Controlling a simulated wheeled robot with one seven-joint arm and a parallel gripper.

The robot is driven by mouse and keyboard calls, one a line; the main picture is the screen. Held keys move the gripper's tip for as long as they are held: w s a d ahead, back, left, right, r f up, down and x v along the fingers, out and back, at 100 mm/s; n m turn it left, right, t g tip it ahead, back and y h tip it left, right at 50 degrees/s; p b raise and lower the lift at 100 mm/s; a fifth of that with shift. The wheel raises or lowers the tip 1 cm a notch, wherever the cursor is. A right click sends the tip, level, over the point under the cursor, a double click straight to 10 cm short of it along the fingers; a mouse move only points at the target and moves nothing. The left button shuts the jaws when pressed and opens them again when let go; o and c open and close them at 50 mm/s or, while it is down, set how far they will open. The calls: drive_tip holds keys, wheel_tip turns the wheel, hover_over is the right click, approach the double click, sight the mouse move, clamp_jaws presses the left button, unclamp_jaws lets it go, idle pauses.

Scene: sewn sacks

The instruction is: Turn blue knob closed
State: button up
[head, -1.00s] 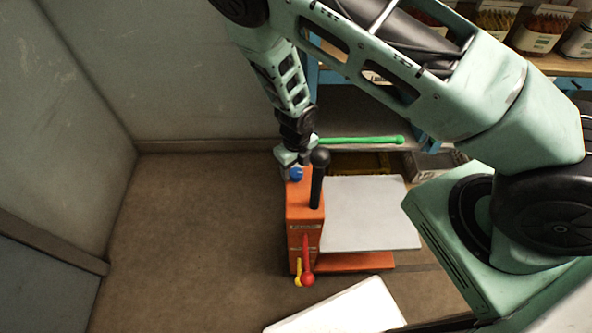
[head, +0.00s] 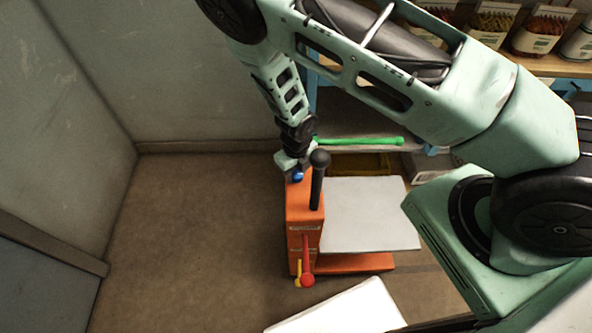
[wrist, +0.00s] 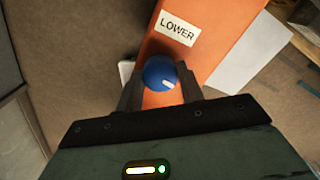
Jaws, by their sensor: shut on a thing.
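The blue knob (wrist: 160,74) sits on the top of an orange machine (head: 303,236). In the wrist view it is round with a pale mark on its lower right. My gripper (wrist: 160,86) has a finger on each side of the knob and is shut on it. In the head view the gripper (head: 296,172) comes down from above at the back of the machine, and only a little of the blue knob (head: 298,177) shows below it. A label reading LOWER (wrist: 177,28) is on the orange surface beyond the knob.
A black-handled lever (head: 317,180) stands just right of the gripper. A green bar (head: 360,141) lies behind. A white plate (head: 365,215) is at the right. Floor at left is clear.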

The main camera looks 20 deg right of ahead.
drive_tip(key=shift+r, duration=0.1)
drive_tip(key=m+p, duration=0.2)
drive_tip(key=m, duration=0.6)
drive_tip(key=shift+m+p, duration=0.3)
drive_tip(key=m+b, duration=0.1)
drive_tip(key=m, duration=0.3)
drive_tip(key=shift+m+b, duration=0.85)
drive_tip(key=shift+m, duration=1.05)
drive_tip(key=o, duration=1)
